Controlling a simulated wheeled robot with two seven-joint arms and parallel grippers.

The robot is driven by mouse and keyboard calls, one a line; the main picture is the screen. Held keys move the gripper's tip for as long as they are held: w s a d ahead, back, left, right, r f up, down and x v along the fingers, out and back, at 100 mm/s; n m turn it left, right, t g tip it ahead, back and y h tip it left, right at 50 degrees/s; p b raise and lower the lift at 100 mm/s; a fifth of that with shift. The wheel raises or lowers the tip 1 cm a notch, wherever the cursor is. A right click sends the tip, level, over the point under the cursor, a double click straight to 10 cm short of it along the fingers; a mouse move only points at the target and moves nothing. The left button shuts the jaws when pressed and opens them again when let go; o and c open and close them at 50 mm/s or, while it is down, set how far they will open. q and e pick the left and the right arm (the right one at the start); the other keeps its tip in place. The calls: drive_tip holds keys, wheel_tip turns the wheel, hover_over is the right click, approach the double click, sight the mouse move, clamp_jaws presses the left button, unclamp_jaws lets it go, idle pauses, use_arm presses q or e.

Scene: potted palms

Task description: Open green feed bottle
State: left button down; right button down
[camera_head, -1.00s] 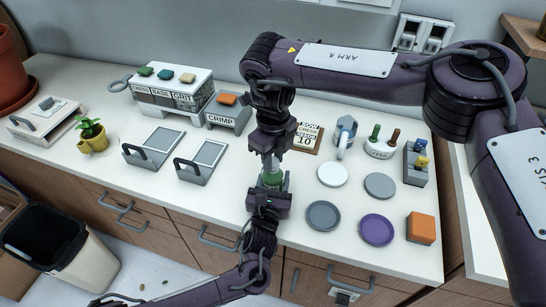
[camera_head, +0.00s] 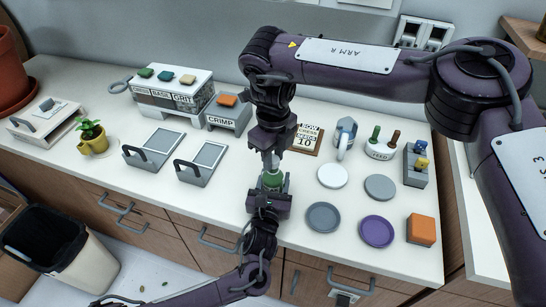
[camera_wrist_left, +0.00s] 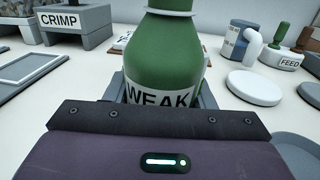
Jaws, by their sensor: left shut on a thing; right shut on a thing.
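The green bottle (camera_head: 272,180) stands upright near the front edge of the counter. The left wrist view shows its green body (camera_wrist_left: 172,50) with a white label reading WEAK. My left gripper (camera_head: 270,193) is shut on the bottle's lower body from the front. My right gripper (camera_head: 270,160) points down from above and is shut at the bottle's top, on what seems to be its cap. The cap is mostly hidden by the fingers in the head view, and the bottle's top is cut off in the left wrist view.
Right of the bottle lie a white disc (camera_head: 332,175), grey discs (camera_head: 323,216), a purple disc (camera_head: 376,230) and an orange block (camera_head: 421,229). A FEED holder (camera_head: 380,151) stands behind. Left are two grey trays (camera_head: 202,163) and a CRIMP block (camera_head: 228,114).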

drive_tip(key=shift+r, duration=0.5)
drive_tip(key=shift+r, duration=2)
use_arm(q)
drive_tip(key=c, duration=0.6)
unclamp_jaws()
drive_tip(key=shift+o, duration=0.2)
